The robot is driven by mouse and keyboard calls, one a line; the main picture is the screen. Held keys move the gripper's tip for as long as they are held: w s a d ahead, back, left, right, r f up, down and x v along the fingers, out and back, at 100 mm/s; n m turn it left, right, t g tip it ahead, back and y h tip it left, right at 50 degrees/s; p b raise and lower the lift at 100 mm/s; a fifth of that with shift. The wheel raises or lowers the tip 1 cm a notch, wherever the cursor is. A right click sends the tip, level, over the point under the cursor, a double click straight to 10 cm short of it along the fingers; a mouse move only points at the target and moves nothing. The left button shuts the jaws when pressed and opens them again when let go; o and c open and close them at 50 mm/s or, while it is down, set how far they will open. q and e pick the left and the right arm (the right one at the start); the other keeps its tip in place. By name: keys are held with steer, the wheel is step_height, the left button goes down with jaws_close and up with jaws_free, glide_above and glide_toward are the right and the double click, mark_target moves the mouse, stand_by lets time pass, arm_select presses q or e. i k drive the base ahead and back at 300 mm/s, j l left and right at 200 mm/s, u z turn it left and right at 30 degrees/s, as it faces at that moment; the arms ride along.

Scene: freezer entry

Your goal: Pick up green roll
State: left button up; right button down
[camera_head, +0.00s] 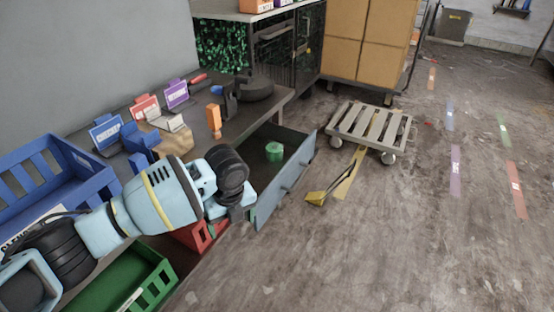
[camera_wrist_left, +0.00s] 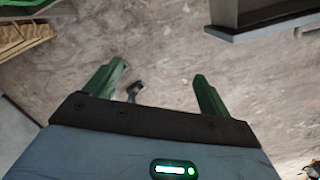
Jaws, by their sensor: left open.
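The roll cannot be made out in the wrist view. My right gripper is in neither view.
A workbench (camera_head: 255,118) stands above the drawer, with label stands and an orange item (camera_head: 214,120). A blue crate (camera_head: 88,172), a green crate (camera_head: 160,290) and a red crate (camera_head: 195,236) are near my left arm. A slatted trolley (camera_head: 372,125) stands beyond; floor at right is mostly clear.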

mark_target(275, 150)
steer(key=i+l+u, duration=0.3)
steer(key=i+l, duration=0.25)
steer(key=i+l+u, duration=0.3)
steer(key=i+l, duration=0.15)
steer(key=l, duration=0.25)
steer(key=i+l+u, duration=0.15)
steer(key=l, duration=0.25)
steer(key=i+l+u, duration=0.15)
steer(key=l, duration=0.25)
steer(key=i+l+u, duration=0.15)
steer(key=i+l, duration=0.15)
steer(key=l, duration=0.15)
